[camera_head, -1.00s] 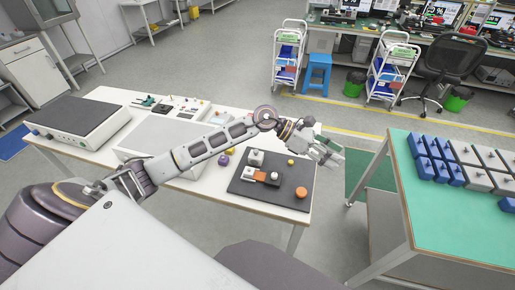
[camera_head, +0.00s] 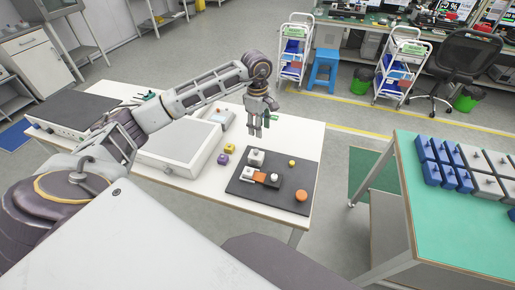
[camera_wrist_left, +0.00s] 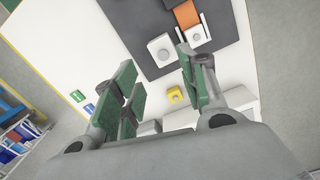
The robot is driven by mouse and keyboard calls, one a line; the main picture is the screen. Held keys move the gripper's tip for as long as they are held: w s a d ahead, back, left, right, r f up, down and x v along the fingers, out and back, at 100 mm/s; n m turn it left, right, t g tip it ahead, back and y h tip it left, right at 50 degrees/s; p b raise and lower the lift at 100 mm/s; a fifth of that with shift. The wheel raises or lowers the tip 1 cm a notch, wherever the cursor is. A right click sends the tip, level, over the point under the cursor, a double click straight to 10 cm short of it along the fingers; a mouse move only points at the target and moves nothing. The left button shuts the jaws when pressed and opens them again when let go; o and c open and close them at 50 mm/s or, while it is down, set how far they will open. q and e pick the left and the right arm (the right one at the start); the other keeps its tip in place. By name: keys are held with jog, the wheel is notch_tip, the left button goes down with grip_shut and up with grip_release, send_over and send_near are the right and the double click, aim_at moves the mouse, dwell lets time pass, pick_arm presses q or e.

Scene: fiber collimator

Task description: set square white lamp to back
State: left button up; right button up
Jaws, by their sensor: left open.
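A square, pale block with a round knob on top (camera_head: 256,157), which may be the square white lamp, sits on the dark mat (camera_head: 240,190) near its back left. It also shows in the left wrist view (camera_wrist_left: 160,47), beyond the fingertips. A second small white block (camera_head: 249,175) lies in front of it on the mat, beside an orange piece (camera_head: 261,177). My left gripper (camera_head: 257,131) points down above the table, behind the mat. Its green-padded fingers are apart and empty in the left wrist view (camera_wrist_left: 160,78). My right gripper is out of view.
A yellow cube (camera_head: 228,150) and a purple piece (camera_head: 223,159) stand left of the mat. An orange disc (camera_head: 301,195) and a yellow ball (camera_head: 292,163) rest on it. A flat panel box (camera_head: 180,150) stands farther left.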

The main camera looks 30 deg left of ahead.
aim_at(256, 150)
pick_arm(q)
jog(key=shift+a+r+y, duration=0.25)
jog(key=shift+a+y, duration=0.05)
jog(key=shift+a, duration=0.35)
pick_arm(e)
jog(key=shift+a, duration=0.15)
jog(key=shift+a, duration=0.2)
pick_arm(q)
notch_tip(256, 150, down, 12)
jog(key=shift+f+p, duration=0.2)
jog(key=shift+p, duration=0.3)
jog(key=shift+f, duration=0.75)
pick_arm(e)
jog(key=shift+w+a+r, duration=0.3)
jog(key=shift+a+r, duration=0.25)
pick_arm(q)
jog(key=shift+c, duration=0.3)
